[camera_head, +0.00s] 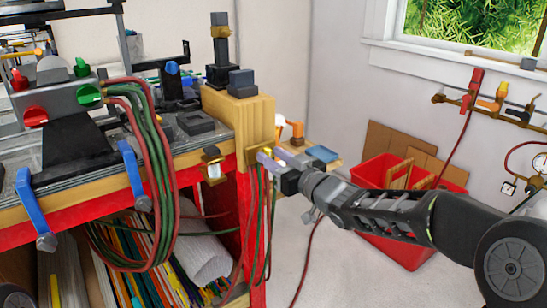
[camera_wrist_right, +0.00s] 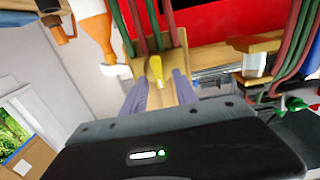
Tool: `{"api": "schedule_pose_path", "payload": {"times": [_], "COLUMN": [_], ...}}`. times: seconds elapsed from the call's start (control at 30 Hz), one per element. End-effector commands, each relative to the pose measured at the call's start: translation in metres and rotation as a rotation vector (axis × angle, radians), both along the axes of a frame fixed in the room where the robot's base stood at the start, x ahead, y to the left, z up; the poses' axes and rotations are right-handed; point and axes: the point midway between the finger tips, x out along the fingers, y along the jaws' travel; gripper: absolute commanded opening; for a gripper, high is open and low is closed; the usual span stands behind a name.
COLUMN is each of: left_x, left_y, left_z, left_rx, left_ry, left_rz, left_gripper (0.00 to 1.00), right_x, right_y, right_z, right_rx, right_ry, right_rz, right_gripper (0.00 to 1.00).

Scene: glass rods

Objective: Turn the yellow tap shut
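The yellow tap (camera_wrist_right: 155,70) is a small yellow handle on a tan wooden block, with red and green hoses beside it in the right wrist view. In that view my right gripper (camera_wrist_right: 160,92) is open, with one pale purple finger on each side of the tap. I see gaps between the handle and the fingers. In the head view my right gripper (camera_head: 263,157) reaches from the right to the front corner of the bench, and the tap there is mostly hidden by the fingers. My left gripper is not in view.
The red-framed bench (camera_head: 190,215) fills the left, with red and green hoses hanging over its edge. A brass fitting with a glass bowl (camera_head: 212,165) sits near the corner. An orange-handled tool (camera_head: 297,130) is just behind the gripper. A red crate (camera_head: 375,170) stands on the floor.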

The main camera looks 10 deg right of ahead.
Motion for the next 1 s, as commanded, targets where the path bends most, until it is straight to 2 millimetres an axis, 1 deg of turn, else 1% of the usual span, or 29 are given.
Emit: {"api": "schedule_pose_path", "payload": {"times": [0.27, 0.6, 0.7, 1.0], "left_x": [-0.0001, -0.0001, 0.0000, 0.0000], "left_y": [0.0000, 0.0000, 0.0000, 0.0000], "left_z": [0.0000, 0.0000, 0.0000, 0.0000], "left_rx": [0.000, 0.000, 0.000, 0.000], "left_ry": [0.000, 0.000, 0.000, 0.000], "left_rz": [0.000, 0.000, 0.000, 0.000], "left_gripper": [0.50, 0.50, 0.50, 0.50], "right_x": [0.0014, 0.0012, 0.0012, 0.0012], "right_y": [0.0006, 0.0004, 0.0003, 0.0003], "right_z": [0.0000, 0.0000, -0.0001, -0.0001], "right_rx": [0.000, 0.000, 0.000, 0.000], "right_ry": [0.000, 0.000, 0.000, 0.000], "right_rz": [0.000, -0.001, -0.001, -0.001], "right_gripper": [0.35, 0.07, 0.00, 0.00]}}
